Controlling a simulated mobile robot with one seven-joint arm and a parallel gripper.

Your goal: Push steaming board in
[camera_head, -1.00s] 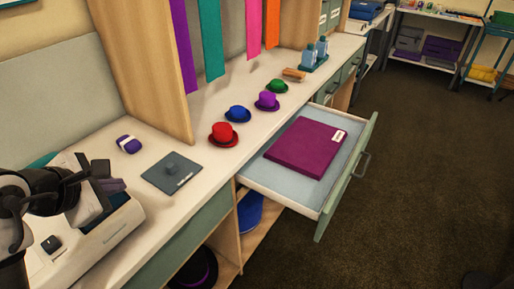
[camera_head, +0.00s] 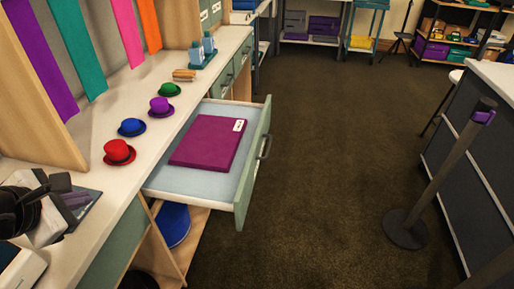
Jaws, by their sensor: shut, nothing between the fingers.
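The steaming board (camera_head: 252,165) is pulled out of the counter like an open drawer, with a pale blue bed, a green front and a dark handle. A flat purple pad (camera_head: 207,141) with a white label lies on it. My gripper (camera_head: 74,199), dark with purplish-grey tips, is at the lower left over the counter, near the grey plate. It is shut and empty, left of the board and apart from it. My dark arm hides part of the gripper.
Red, blue, purple and green hats stand along the white counter (camera_head: 90,228); the red hat (camera_head: 119,152) is nearest me. A blue item (camera_head: 173,224) lies below the board. A dark post (camera_head: 440,180) and dark cabinet stand at right. The carpet between is clear.

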